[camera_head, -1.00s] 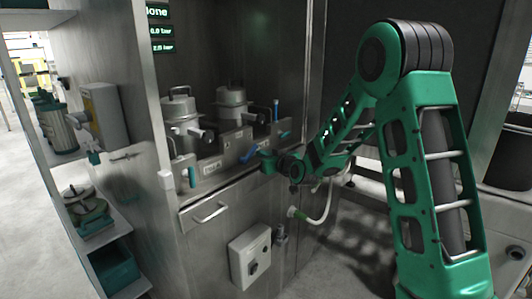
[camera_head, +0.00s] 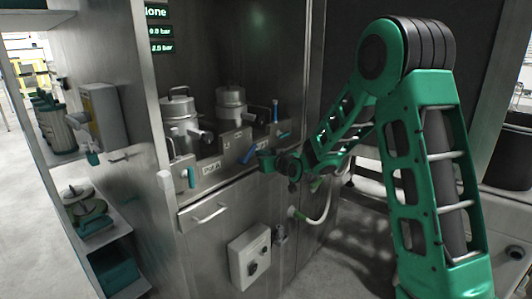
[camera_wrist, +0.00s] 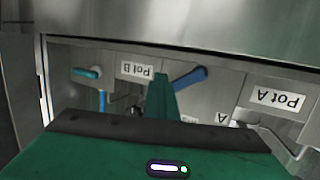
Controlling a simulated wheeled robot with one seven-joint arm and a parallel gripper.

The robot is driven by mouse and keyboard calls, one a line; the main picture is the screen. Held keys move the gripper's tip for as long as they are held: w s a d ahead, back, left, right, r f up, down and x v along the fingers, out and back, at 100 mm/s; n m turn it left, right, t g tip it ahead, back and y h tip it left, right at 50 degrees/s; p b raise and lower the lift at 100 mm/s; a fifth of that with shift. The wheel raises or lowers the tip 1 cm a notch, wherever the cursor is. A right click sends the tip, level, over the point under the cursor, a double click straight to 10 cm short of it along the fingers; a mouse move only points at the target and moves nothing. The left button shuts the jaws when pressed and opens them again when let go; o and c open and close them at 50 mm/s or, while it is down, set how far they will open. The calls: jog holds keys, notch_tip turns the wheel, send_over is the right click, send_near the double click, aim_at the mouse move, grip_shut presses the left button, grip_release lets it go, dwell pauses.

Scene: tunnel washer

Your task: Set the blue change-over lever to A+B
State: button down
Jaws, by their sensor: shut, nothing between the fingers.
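The blue change-over lever (camera_head: 248,155) sits on the front panel between the two pots and slants, its lower end to the left. In the wrist view the blue lever (camera_wrist: 188,77) slants up to the right, just right of my fingers. My gripper (camera_head: 267,161) is shut and empty, close to the lever's right side in the head view. In the wrist view my gripper (camera_wrist: 160,82) hides part of the panel at the lever's inner end. I cannot tell whether it touches. An upside-down "A" plate (camera_wrist: 221,115) is partly hidden; other position marks are unreadable.
Upside-down labels Pot A (camera_wrist: 276,99) and Pot B (camera_wrist: 136,71) flank the lever. A teal handle (camera_wrist: 87,73) is beside Pot B. Two metal pots (camera_head: 180,122) stand above the panel. A drawer handle (camera_head: 209,214) and a grey switch box (camera_head: 250,257) are below.

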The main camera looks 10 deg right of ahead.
aim_at(252, 148)
jog(key=shift+y, duration=0.5)
jog(key=w+a+r, duration=0.2)
jog(key=a, duration=0.1)
jog(key=shift+w+a, duration=0.15)
jog(key=shift+w, duration=0.1)
jog(key=shift+s+r, duration=0.1)
jog(key=shift+s+a, duration=0.15)
jog(key=shift+a, duration=0.15)
jog(key=shift+s+a+r, duration=0.1)
jog(key=shift+s+r, duration=0.2)
jog(key=shift+s, duration=0.15)
jog(key=shift+s+d+r, duration=0.2)
jog(key=shift+d+r, duration=0.05)
jog(key=shift+d, duration=0.1)
jog(key=shift+s+d+r, duration=0.3)
jog(key=shift+s+r, duration=0.1)
jog(key=shift+s, duration=0.05)
